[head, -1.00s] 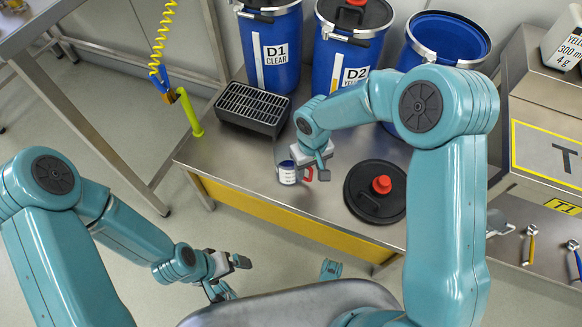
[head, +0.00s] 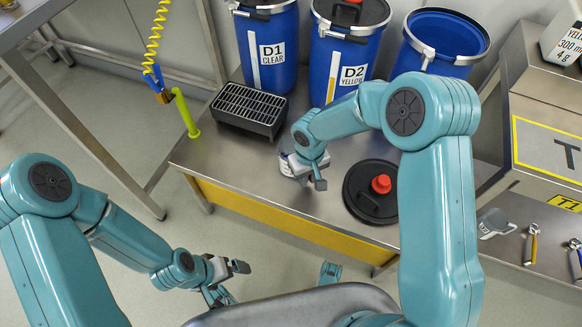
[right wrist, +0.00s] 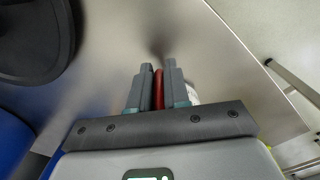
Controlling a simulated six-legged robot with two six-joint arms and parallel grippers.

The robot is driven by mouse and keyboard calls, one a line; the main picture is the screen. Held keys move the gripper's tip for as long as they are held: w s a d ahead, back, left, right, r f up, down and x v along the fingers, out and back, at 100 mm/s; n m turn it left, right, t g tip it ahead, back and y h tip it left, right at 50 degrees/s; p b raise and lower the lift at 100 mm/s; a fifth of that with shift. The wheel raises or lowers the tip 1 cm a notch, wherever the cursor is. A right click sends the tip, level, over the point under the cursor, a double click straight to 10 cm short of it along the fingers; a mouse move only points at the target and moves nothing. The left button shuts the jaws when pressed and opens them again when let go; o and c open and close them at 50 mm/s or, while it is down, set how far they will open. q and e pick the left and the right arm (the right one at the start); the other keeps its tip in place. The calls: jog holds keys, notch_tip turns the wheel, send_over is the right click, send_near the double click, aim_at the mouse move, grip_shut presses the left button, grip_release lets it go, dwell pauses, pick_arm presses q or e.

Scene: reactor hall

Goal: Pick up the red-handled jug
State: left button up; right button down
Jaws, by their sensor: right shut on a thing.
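The red-handled jug (head: 286,165) stands on the steel bench, in front of the black grated tray. In the head view my right gripper (head: 313,178) hides most of it, and only a pale part shows to the left. In the right wrist view its red handle (right wrist: 158,88) lies between the two fingers of my right gripper (right wrist: 158,74), which is shut on it. A pale bit of the jug's body (right wrist: 192,92) shows beside the right finger. My left gripper (head: 230,281) is open and empty at lower left, over the floor and away from the bench.
A black lid with a red knob (head: 364,205) lies right of my right gripper. The grated tray (head: 249,110) and blue drums (head: 268,50) stand behind. A clear vessel (head: 495,223) and handled tools (head: 531,243) sit at right. The bench front (head: 240,195) is clear.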

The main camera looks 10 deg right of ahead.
jog(key=shift+r, duration=0.15)
notch_tip(320, 180, up, 20)
jog(key=p, duration=0.6)
dwell(0.6)
dwell(2.8)
